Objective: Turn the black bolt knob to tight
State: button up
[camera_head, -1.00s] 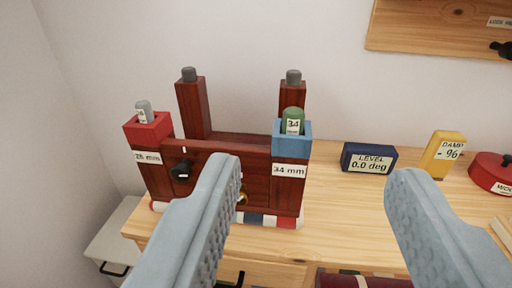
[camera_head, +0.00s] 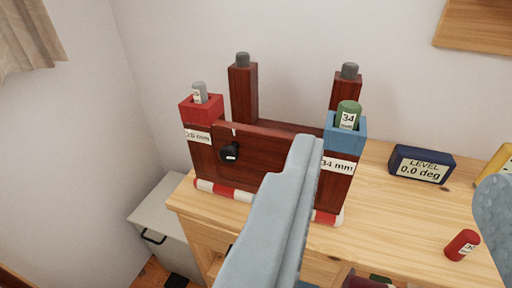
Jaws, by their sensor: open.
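The black bolt knob (camera_head: 230,152) sits on the left part of the front board of a dark red timber frame (camera_head: 259,144). It carries a small white label, too small to read. A short pale mark shows on the board's top edge above the knob. My gripper (camera_head: 400,170) is open and empty, with its fingers wide apart. Its left finger stands in front of the frame's right part and hides some of the board. Its right finger is at the right picture edge. The knob lies to the left of both fingers, not between them.
The frame has a red-topped post (camera_head: 201,108) labelled 26 mm and a blue-topped post (camera_head: 345,134) labelled 34 mm. A blue level display (camera_head: 420,164) reads 0.0 deg. A grey cabinet (camera_head: 165,220) is at left.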

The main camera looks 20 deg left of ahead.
aim_at(229, 155)
jog(key=k+l, duration=0.25)
jog(key=k, duration=0.2)
jog(key=k+l, duration=0.25)
jog(key=k, duration=0.2)
jog(key=u, duration=0.05)
